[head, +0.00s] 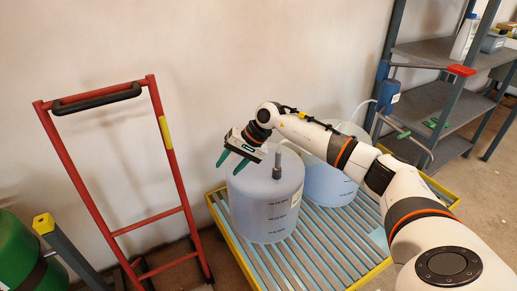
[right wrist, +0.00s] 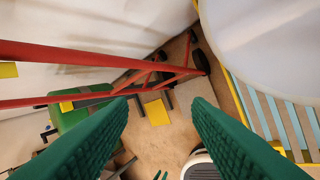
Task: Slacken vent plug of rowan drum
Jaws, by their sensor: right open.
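Two translucent drums stand on a slatted pallet; I cannot read which one is the rowan drum. The nearer drum (head: 266,205) has level marks, a white label and a grey upright fitting (head: 277,168) on its top. The farther drum (head: 325,183) is partly behind my right arm. No vent plug can be made out clearly. My right gripper (head: 231,163) is open and empty over the left edge of the nearer drum's top. In the right wrist view its green fingers (right wrist: 162,115) are spread with floor between them, and a pale drum curves in at upper right. My left gripper is not in view.
A red hand truck (head: 168,150) leans at the left, close to the yellow-edged pallet (head: 228,228). A green cylinder (head: 18,250) is at lower left. Grey shelves (head: 425,100) hold bottles at the right.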

